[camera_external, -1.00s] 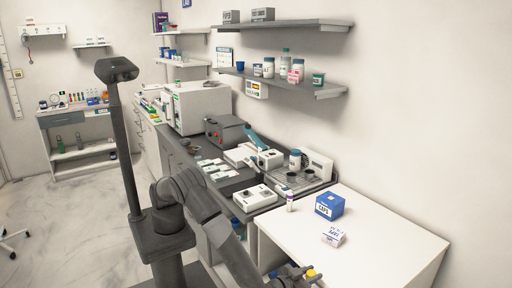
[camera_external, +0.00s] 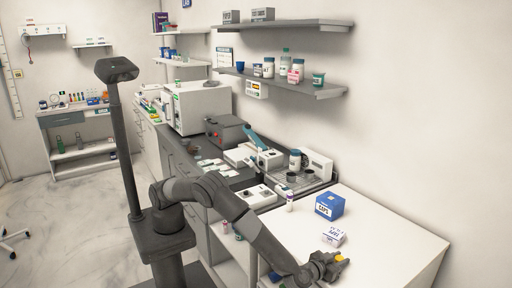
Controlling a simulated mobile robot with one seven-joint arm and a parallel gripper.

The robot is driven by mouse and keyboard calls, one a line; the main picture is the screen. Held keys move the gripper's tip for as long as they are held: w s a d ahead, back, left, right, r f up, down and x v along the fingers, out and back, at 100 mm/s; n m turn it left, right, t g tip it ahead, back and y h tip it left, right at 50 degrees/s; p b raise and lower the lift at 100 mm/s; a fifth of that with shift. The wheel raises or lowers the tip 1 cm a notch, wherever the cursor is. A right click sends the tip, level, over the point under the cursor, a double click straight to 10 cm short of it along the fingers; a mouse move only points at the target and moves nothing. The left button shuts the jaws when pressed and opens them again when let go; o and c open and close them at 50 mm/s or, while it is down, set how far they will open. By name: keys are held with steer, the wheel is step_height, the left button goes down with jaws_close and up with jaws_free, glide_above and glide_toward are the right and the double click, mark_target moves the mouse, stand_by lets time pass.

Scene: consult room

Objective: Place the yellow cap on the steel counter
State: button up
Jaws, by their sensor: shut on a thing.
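The yellow cap (camera_external: 340,260) is small and sits at the tip of my gripper (camera_external: 337,261). My gripper is shut on it, at the front part of the white table top (camera_external: 395,240); I cannot tell whether the cap clears the surface. The steel counter is most likely the dark grey worktop (camera_external: 215,183) along the wall, left of the white table. It carries a white device and several small packs, and lies well to the upper left of my gripper.
A blue box (camera_external: 329,205) and a white box (camera_external: 334,236) stand on the white table behind my gripper. A small white bottle (camera_external: 290,201) stands near its left edge. A wire rack (camera_external: 310,180) with jars and white devices crowd the counter's near end. Shelves (camera_external: 290,80) hang above.

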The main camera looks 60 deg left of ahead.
steer(key=shift+f, duration=0.2)
steer(key=o, duration=0.9)
steer(key=shift+o, duration=0.2)
steer(key=s+r, duration=0.2)
steer(key=s, duration=0.8)
steer(key=shift+s, duration=0.4)
